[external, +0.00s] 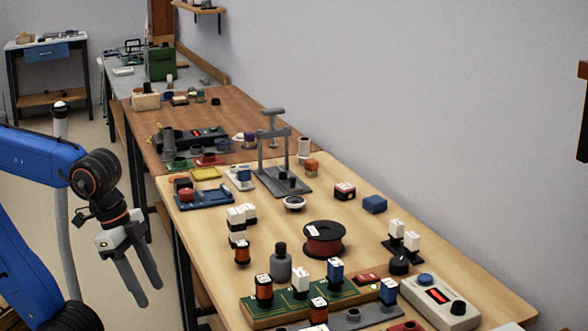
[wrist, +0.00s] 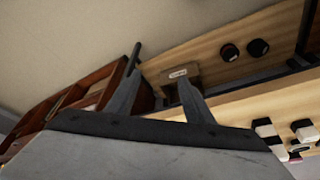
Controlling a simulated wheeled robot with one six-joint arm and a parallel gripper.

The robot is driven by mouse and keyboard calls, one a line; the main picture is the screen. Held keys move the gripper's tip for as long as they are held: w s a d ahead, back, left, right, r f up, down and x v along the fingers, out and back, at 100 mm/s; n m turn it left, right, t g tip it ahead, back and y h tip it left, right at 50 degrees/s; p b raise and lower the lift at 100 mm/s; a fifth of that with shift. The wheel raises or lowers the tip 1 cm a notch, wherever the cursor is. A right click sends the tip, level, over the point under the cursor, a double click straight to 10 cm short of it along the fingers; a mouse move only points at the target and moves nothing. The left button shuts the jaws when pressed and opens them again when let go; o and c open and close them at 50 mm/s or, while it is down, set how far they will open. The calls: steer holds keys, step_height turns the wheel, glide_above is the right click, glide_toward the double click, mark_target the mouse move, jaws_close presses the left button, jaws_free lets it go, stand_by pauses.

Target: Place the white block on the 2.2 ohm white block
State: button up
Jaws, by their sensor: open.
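Several white blocks are in the external view. A cluster of white blocks (external: 237,224) stands near the left edge of the wooden table. One white block (external: 300,281) stands on a green board, and two white blocks (external: 404,234) stand on dark bases at the right. Their markings are too small to read, so I cannot tell which is the 2.2 ohm one. My gripper (external: 150,296) hangs left of the table, open and empty, pointing down. In the wrist view my gripper's fingers (wrist: 160,65) are spread, with white and black blocks (wrist: 266,130) at the lower right.
The green board (external: 262,310) carries several coloured components. A black-and-red spool (external: 323,239), a dark grey bottle (external: 281,264) and a white device with a red display (external: 438,300) stand nearby. A grey press stand (external: 273,150) rises farther back. Bare wood shows in the table's middle.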

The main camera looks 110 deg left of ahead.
steer(key=s+d+f+m+t, duration=0.1)
steer(key=s+d+f, duration=0.2)
steer(key=f, duration=0.2)
steer(key=shift+s+d+f+m+h, duration=0.2)
steer(key=shift+d+m+h, duration=0.1)
stand_by(0.9)
steer(key=o, duration=0.7)
steer(key=shift+w+r, duration=0.15)
steer(key=shift+r, duration=0.1)
steer(key=o, duration=0.6)
steer(key=shift+m, duration=0.3)
steer(key=w+r, duration=0.2)
steer(key=r, duration=0.1)
steer(key=shift+w+a+r, duration=0.1)
steer(key=shift+a+r, duration=0.1)
steer(key=shift+o, duration=0.2)
steer(key=w+a+r+m+g, duration=0.2)
steer(key=w+a+r+m, duration=0.2)
steer(key=w+r, duration=0.95)
steer(key=w+a+r+m+g, duration=0.3)
steer(key=w+r+m, duration=0.1)
steer(key=w+r, duration=0.9)
step_height(320, 180, down, 9)
steer(key=shift+s+a, duration=0.2)
steer(key=shift+s, duration=0.2)
steer(key=shift+r, duration=0.1)
